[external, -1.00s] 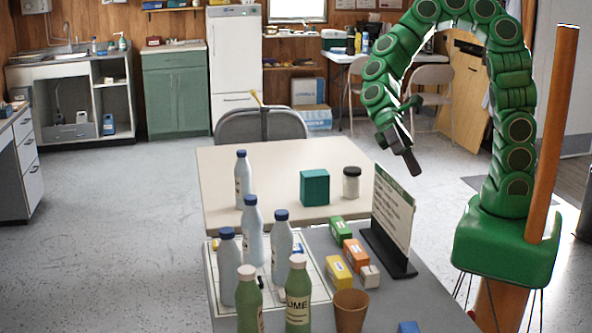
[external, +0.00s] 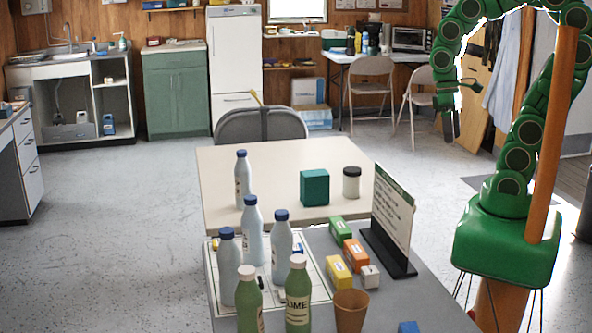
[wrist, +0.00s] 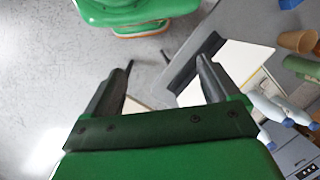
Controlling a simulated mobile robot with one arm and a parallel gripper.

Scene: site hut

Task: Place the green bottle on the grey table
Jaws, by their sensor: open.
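Two green bottles with pale caps stand upright at the near end of the grey table (external: 436,312) in the external view. One is at the left (external: 249,308); the other (external: 298,305) has a label reading "LIME". Their bases are at the frame's bottom edge. One green bottle shows at the right edge of the wrist view (wrist: 300,67). My gripper (external: 450,128) is open and empty, high up and to the right of the tables, well apart from the bottles. Its two fingers also show in the wrist view (wrist: 166,64).
Several blue-capped bottles (external: 253,240) stand left of a black-based sign (external: 392,220). Small boxes (external: 339,272) and a brown cup (external: 350,311) are on the grey table. A beige table (external: 270,165) behind holds a teal box (external: 314,187) and a white jar (external: 351,182).

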